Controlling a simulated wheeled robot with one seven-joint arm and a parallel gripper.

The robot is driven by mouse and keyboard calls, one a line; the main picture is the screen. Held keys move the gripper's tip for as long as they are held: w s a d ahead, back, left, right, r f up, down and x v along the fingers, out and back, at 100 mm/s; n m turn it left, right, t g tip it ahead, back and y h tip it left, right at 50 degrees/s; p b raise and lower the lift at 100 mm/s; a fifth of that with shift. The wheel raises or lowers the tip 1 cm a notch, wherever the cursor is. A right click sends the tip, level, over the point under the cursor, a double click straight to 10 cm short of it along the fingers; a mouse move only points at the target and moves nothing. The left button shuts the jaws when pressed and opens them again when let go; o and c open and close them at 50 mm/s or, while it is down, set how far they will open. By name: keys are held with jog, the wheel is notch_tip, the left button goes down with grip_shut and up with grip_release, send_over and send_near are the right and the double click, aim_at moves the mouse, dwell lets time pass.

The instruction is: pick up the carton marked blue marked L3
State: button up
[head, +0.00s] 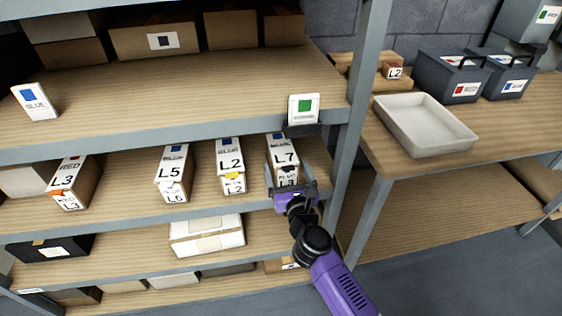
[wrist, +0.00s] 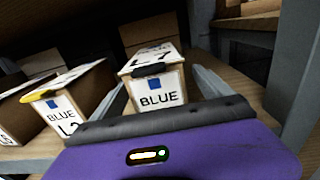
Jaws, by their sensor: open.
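A tall carton (head: 283,151) stands on the middle shelf near the right post. My gripper (head: 291,188) is open at the carton's front end, with one finger on each side. The wrist view shows the fingers of my gripper (wrist: 163,92) flanking it; contact cannot be told.
The shelf post (head: 352,120) is close on the right. The upper shelf edge (head: 200,132) runs above. A white tray (head: 424,124) lies on the right-hand table.

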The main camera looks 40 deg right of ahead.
jog(key=x, duration=0.5)
jog(key=shift+w, duration=0.35)
jog(key=shift+c, duration=0.4)
jog(key=c, duration=1.8)
jog(key=shift+r, duration=0.1)
grip_shut()
jog(key=shift+r, duration=0.15)
